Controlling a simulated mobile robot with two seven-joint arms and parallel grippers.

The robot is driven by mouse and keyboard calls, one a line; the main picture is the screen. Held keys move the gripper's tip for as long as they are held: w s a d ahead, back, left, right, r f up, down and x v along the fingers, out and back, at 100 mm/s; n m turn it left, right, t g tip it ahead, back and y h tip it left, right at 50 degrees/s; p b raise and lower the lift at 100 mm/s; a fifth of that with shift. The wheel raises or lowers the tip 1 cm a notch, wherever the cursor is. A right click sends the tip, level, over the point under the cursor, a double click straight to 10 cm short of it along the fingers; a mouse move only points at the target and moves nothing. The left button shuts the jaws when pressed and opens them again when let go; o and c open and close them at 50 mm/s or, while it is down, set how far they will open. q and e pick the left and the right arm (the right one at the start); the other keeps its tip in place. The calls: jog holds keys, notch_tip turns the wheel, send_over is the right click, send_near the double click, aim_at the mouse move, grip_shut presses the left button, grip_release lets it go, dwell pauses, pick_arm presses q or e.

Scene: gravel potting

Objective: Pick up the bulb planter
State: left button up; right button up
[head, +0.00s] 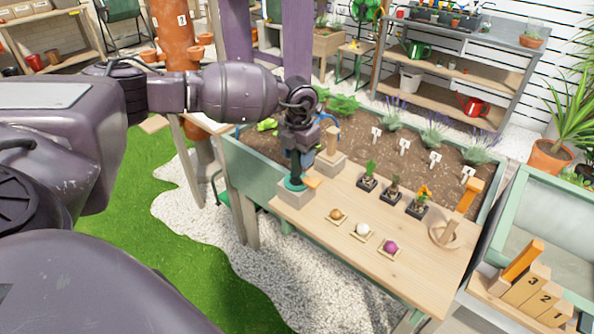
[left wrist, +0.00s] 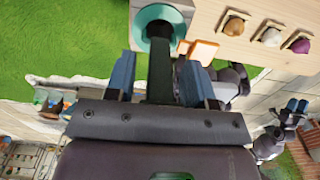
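The bulb planter (head: 297,184), with a teal ring base, stands upright in a grey block at the table's near left corner. In the left wrist view its teal ring (left wrist: 142,23) and dark upright handle (left wrist: 160,78) show. My left gripper (head: 302,142) is over it. Its two blue fingers (left wrist: 158,82) stand on either side of the handle, with narrow gaps on both sides, so it looks open around the handle. My right gripper (left wrist: 296,106) seems to show small at the right of the left wrist view; its opening is unclear.
A second block with a wooden-handled tool (head: 331,143) stands just behind. An orange piece (head: 312,182) is beside the planter. Bulbs on small squares (head: 362,230), potted plants (head: 391,190) and a wooden bowl (head: 436,236) lie to the right. Soil (head: 345,125) fills the bed behind.

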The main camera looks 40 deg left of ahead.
pick_arm(q)
jog(key=c, duration=0.6)
jog(key=shift+r, duration=0.2)
